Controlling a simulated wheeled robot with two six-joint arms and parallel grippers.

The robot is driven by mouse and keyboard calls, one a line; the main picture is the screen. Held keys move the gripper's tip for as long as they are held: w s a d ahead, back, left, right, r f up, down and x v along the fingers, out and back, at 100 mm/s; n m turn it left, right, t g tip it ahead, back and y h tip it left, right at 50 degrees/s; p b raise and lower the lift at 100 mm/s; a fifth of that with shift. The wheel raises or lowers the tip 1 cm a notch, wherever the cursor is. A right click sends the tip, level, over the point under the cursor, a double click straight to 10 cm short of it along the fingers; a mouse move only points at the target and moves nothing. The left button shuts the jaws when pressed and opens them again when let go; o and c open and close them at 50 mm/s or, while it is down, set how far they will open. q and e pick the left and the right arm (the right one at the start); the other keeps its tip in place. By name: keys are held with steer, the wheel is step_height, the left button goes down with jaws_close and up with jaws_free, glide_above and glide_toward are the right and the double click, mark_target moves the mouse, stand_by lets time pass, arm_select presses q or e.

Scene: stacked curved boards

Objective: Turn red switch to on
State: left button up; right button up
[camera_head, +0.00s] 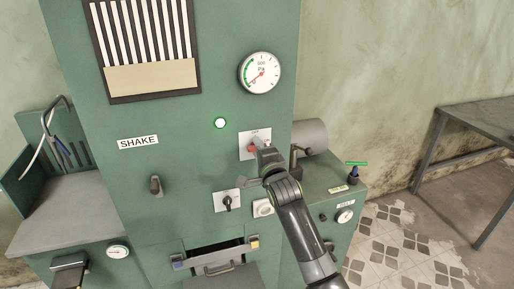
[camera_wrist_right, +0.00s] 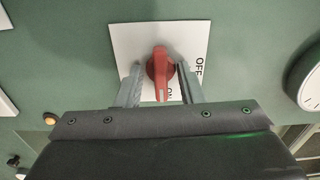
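The red switch (camera_head: 252,148) sits on a white plate (camera_head: 246,136) on the green machine's front, partly covered by my right gripper (camera_head: 263,156). In the right wrist view the red switch (camera_wrist_right: 160,68) lies between the two fingers of my right gripper, which are open on either side of it. Narrow gaps show, so the fingers do not appear closed on it. The handle's white line points to the lower side of that view, beside the partly hidden letters "ON". "OFF" is printed to the right. My left gripper is not in view.
A large gauge (camera_head: 260,73) and a lit white button (camera_head: 220,123) are above the switch. A black switch (camera_head: 228,202) and a white knob (camera_head: 263,208) are below. A grey cylinder (camera_head: 311,136) juts out at right. A table (camera_head: 480,118) stands far right.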

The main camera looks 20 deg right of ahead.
steer(key=s+p, duration=0.4)
steer(key=s, duration=0.3)
steer(key=shift+d, duration=0.1)
